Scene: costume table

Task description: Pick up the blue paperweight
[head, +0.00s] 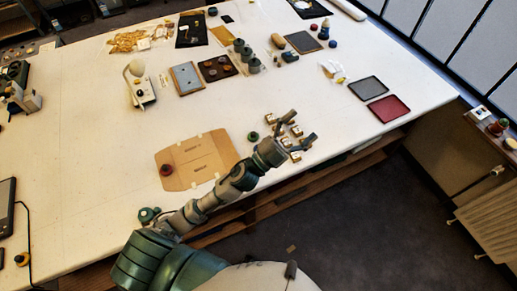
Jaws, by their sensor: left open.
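A small dark blue rounded object (332,43), which looks like the blue paperweight, sits near the far edge of the white table, right of centre. It is too small to make out in detail. A taller piece with blue on it (324,30) stands just behind it. My left gripper (303,124) is open over the near right part of the table, far from the blue object. Several small pale boxes with brownish tops lie around and under its fingers, and the gripper partly hides them. I cannot tell whether it touches any. My right gripper is not in view.
A green round piece (253,136) lies just left of the gripper. A brown cardboard sheet (195,160) bears a red-topped piece (166,169). A red tray (389,108) and a grey tray (368,89) lie right. The white table (310,88) is bare between gripper and trays.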

